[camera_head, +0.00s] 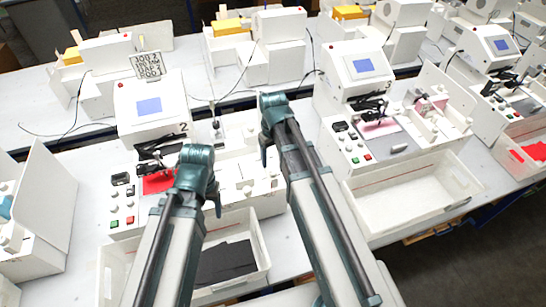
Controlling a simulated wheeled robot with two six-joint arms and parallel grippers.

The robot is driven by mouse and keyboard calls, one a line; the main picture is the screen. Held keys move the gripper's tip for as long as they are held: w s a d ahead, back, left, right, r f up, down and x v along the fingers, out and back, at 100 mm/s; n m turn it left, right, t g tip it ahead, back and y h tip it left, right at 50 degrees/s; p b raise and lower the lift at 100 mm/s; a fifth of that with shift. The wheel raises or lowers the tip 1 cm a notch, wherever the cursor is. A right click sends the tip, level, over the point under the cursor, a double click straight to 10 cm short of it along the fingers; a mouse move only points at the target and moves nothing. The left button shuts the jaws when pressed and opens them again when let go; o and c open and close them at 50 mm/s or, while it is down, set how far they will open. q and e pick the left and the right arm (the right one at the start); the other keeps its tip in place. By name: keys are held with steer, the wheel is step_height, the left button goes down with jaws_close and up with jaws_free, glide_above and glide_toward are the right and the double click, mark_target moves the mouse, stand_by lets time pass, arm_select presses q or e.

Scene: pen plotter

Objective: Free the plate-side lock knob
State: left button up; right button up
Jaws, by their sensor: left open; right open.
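A white pen plotter (150,108) marked 2, with a blue screen, stands on the table beyond my arms. Its black pen carriage (150,152) is above a red sheet (156,184), just left of my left arm's teal joint. Small white knobs are on its front panel, and a white knob (247,190) is on its right part, between my two arms. I cannot tell which knob is the plate-side lock knob; my arms hide part of the plotter. My arms reach in from below and end in teal joints; no gripper fingers show on either.
A white bin (262,268) with black sheets (226,262) is below the plotter, partly behind my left arm. Another plotter (358,78) and an empty white bin (418,195) are to the right. A white upright panel (50,205) is at the left. More machines stand behind, with loose cables.

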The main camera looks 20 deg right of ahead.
step_height(320, 180, up, 7)
steer(key=p, duration=0.6)
steer(key=s+a+f+b, duration=0.5)
steer(key=s+f+b, duration=0.1)
steer(key=f+b, duration=0.4)
steer(key=s+a+f+h+b, duration=0.1)
steer(key=s+a+f+b, duration=0.5)
steer(key=f+b, duration=0.4)
steer(key=shift+s+f+n+b, duration=0.3)
steer(key=shift+s+b, duration=0.2)
steer(key=shift+s, duration=0.3)
